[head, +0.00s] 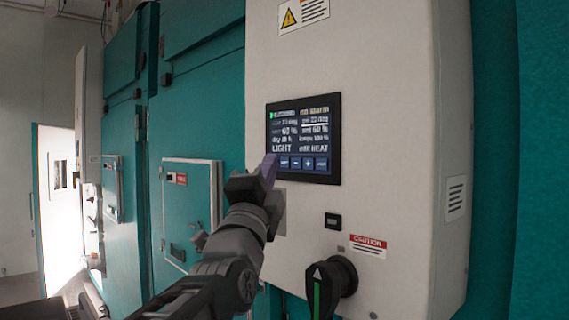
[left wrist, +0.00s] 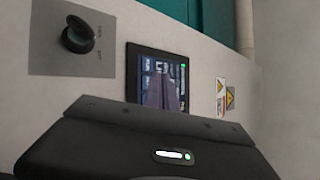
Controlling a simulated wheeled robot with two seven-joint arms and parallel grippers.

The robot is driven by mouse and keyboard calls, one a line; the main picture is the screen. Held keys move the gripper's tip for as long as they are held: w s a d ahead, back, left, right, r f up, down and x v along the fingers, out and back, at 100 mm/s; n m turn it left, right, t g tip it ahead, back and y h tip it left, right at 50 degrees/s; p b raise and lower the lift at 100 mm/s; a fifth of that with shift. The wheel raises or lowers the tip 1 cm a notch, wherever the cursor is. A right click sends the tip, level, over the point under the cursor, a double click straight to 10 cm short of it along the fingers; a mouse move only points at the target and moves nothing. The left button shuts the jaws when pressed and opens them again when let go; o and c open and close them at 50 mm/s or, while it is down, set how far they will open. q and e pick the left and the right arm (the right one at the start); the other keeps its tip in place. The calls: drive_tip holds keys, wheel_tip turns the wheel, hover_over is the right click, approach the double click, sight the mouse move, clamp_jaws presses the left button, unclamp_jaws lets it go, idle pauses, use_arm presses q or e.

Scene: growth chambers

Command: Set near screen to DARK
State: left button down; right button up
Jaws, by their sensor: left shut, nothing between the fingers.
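The near screen (head: 303,138) is a dark panel on the front of the pale control cabinet. It is lit and shows text, with LIGHT at lower left, HEAT at lower right and a row of blue buttons along the bottom. My left gripper (head: 269,168) is shut and empty, its fingertips at the screen's lower left corner. I cannot tell whether they touch the glass. In the left wrist view the fingers (left wrist: 163,94) hide part of the screen (left wrist: 133,75). My right gripper is in neither view.
A black rotary handle (head: 331,282) sticks out below the screen, beside a red CAUTION label (head: 368,245). A small black switch (head: 333,221) sits above it. A black knob (left wrist: 78,36) on a grey plate shows in the left wrist view. Teal chamber doors (head: 190,110) stand at left.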

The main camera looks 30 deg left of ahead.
use_arm(q)
drive_tip(key=shift+w, duration=0.1)
idle(0.7)
drive_tip(key=shift+w+d, duration=0.1)
drive_tip(key=shift+w, duration=0.25)
drive_tip(key=shift+w+d+p, duration=0.1)
drive_tip(key=shift+w+p, duration=0.15)
drive_tip(key=shift+p, duration=0.1)
idle(0.5)
idle(0.3)
drive_tip(key=shift+s+f+b, duration=0.1)
drive_tip(key=shift+s+b, duration=0.2)
drive_tip(key=shift+b, duration=0.2)
drive_tip(key=shift+s+a, duration=0.2)
drive_tip(key=shift+s, duration=0.15)
drive_tip(key=shift+s+b, duration=0.1)
drive_tip(key=shift+b, duration=0.25)
